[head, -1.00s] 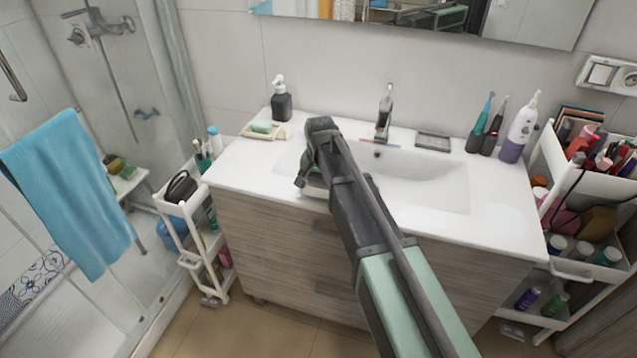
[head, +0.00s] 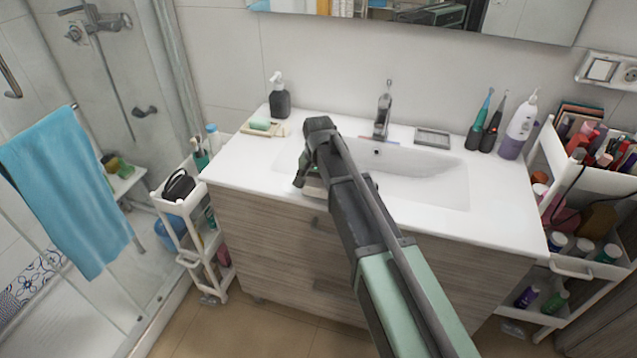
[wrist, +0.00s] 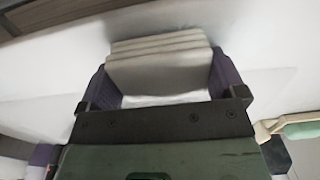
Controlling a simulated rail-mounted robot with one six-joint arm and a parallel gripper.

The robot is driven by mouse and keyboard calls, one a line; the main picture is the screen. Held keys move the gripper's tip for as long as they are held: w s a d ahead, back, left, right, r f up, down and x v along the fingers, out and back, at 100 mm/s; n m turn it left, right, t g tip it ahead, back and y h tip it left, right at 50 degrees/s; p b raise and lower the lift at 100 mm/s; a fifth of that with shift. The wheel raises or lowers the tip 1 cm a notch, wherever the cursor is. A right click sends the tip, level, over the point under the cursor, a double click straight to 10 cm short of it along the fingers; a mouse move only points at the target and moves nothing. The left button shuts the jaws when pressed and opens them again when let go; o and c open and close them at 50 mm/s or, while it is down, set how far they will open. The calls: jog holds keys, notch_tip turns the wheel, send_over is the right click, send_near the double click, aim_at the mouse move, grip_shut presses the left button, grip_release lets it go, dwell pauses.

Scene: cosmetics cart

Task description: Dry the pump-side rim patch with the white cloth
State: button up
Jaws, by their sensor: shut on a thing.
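My gripper (head: 303,180) is over the left part of the white basin (head: 430,180), near its front left rim. In the wrist view my gripper (wrist: 162,78) is shut on the folded white cloth (wrist: 160,68), which shows several layers between the dark fingers. The cloth lies low against the white sink surface; whether it touches cannot be told. In the head view my arm hides most of the cloth. The dark pump bottle (head: 280,100) with a white top stands upright at the back left of the counter. No wet patch can be made out on the rim.
A green soap bar on a dish (head: 262,127) sits left of the basin. The faucet (head: 383,115) stands behind the basin, with a grey tray (head: 432,138) to its right. Toothbrushes and a white-purple bottle (head: 520,125) stand at the right. Carts flank the vanity.

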jog(key=shift+f+b, duration=0.3)
jog(key=shift+f, duration=0.05)
